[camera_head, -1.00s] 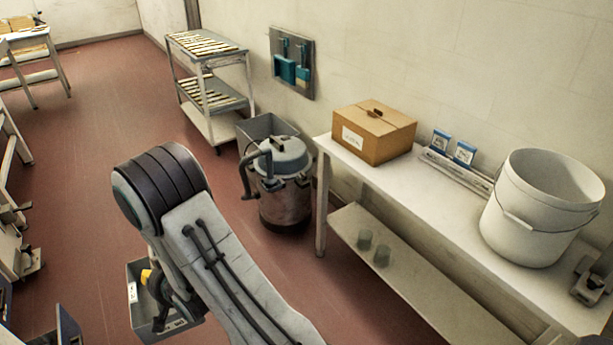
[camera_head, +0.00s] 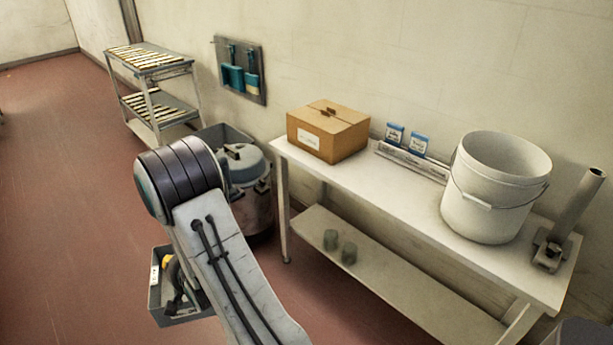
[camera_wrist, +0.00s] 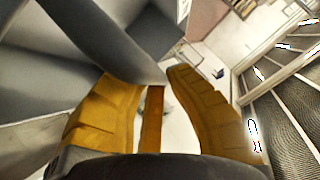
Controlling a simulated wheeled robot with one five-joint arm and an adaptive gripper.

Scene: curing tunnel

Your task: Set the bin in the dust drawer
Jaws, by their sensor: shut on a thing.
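The bin (camera_head: 157,290) is a small grey open box with a white label. It hangs below my arm at the lower left of the head view, over the red floor. My gripper (camera_head: 172,270) is shut on its wall, with the yellow finger partly hidden by my arm. I cannot make out the dust drawer in either view.
A white bench (camera_head: 395,200) along the wall carries a cardboard box (camera_head: 325,135) and a white bucket (camera_head: 490,205). A vacuum drum (camera_head: 250,195) stands beside it. A rack cart (camera_head: 150,95) is further back. The wrist view shows dark mesh panels (camera_wrist: 285,115). Red floor is clear at left.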

